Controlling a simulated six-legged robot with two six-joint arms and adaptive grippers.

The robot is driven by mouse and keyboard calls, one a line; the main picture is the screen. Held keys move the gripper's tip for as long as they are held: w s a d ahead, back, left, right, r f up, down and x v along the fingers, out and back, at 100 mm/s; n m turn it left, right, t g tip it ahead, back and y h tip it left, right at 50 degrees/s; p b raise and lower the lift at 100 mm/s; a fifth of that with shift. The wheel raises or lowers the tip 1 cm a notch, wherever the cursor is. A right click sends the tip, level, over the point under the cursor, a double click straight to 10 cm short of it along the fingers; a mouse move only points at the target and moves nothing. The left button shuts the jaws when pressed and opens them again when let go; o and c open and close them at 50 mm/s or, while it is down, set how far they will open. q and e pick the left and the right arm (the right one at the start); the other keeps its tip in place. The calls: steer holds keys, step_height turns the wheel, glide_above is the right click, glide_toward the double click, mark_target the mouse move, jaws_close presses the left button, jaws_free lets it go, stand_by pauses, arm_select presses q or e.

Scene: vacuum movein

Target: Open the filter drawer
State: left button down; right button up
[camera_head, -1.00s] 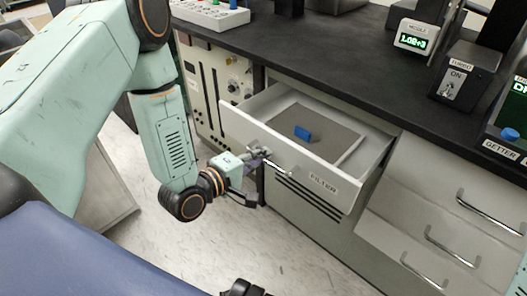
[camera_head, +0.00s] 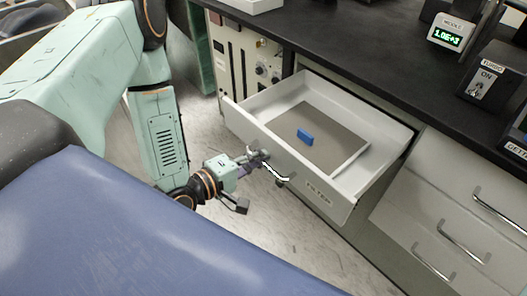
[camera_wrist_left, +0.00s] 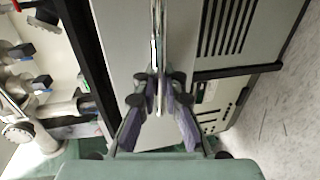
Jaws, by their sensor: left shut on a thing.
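The filter drawer (camera_head: 318,190), white with a FILTER label, stands pulled out from under the black counter. A flat grey-brown panel with a white edge (camera_head: 322,140) lies in it, and a small blue block (camera_head: 305,136) sits on the panel. My left gripper (camera_head: 258,162) is at the drawer front, shut on the metal drawer handle (camera_head: 275,173). In the left wrist view the fingers (camera_wrist_left: 158,105) close around the handle bar (camera_wrist_left: 157,45). My right gripper is not in view.
Closed drawers with bar handles (camera_head: 463,243) stand to the right. A rack with knobs (camera_head: 262,68) is left of the drawer. On the black counter (camera_head: 345,70) are a green-lit gauge (camera_head: 447,35) and a TURBO switch box (camera_head: 492,82). Floor is clear in front.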

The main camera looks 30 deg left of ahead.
arm_select(q)
steer(key=shift+r, duration=0.1)
steer(key=c, duration=1.7)
jaws_free()
steer(key=shift+s, duration=0.1)
steer(key=shift+v, duration=3.7)
steer(key=shift+d, duration=0.15)
